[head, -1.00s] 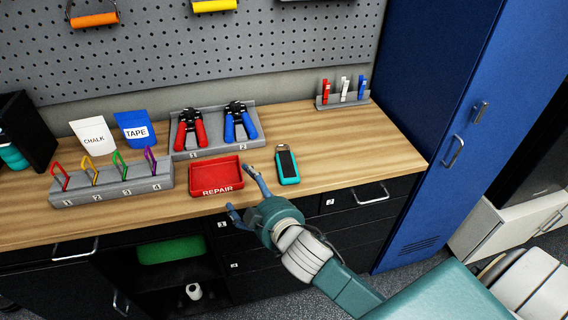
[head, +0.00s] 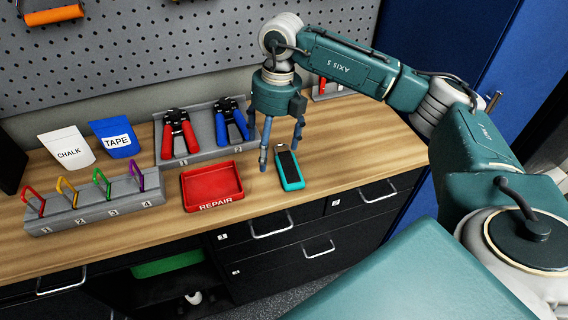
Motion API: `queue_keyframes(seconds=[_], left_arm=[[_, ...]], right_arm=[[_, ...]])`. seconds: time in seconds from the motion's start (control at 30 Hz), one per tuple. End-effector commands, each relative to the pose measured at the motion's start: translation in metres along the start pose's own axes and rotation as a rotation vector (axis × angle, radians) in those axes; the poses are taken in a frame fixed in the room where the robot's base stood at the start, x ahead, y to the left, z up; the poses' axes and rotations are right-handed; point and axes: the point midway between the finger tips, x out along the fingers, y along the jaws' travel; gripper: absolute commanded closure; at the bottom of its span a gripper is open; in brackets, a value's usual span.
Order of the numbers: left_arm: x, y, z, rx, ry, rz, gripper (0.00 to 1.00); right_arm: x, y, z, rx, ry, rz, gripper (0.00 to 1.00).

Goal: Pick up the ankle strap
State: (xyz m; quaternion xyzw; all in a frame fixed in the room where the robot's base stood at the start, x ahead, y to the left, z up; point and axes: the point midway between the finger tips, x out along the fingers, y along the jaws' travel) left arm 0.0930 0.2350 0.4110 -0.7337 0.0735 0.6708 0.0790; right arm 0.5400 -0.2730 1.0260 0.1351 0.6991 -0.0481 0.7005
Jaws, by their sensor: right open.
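A teal and black oblong item (head: 289,169), which looks like the ankle strap, lies on the wooden worktop to the right of the red REPAIR tray (head: 211,205). My right gripper (head: 279,158) points down over it with its blue fingers spread. One finger is on the item's left side and another is by its upper right end. I cannot tell whether they touch it. The gripper is open and holds nothing. My left gripper is out of view.
A rack with coloured clips (head: 95,208) stands at the left. CHALK (head: 67,148) and TAPE (head: 116,138) pouches and a grey holder with red and blue hand grips (head: 206,150) stand behind. The worktop (head: 350,150) is clear to the right.

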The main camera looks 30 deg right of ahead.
Motion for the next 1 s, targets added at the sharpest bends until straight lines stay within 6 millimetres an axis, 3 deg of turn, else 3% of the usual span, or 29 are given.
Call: queue_keyframes(seconds=[0.03, 0.1, 0.2, 0.4, 0.67, 0.8, 1.0], left_arm=[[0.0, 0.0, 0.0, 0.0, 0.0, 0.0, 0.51], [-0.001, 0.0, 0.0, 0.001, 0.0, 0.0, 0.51], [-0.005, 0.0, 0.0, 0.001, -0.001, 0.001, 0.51], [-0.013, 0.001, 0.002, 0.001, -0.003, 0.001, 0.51], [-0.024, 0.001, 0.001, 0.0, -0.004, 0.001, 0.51], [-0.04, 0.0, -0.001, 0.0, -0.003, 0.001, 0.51], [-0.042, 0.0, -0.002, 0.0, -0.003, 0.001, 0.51]], right_arm=[[-0.008, -0.018, 0.004, 0.026, -0.009, -0.052, 0.14], [-0.013, -0.034, 0.006, 0.055, -0.013, -0.1, 0.14], [-0.006, -0.044, 0.007, 0.069, -0.012, -0.128, 0.14], [0.025, -0.047, 0.007, 0.068, -0.011, -0.126, 0.14], [0.045, -0.048, 0.007, 0.065, -0.011, -0.124, 0.14], [0.066, -0.05, 0.007, 0.065, -0.009, -0.125, 0.14], [0.088, -0.052, 0.009, 0.065, -0.013, -0.123, 0.14]])
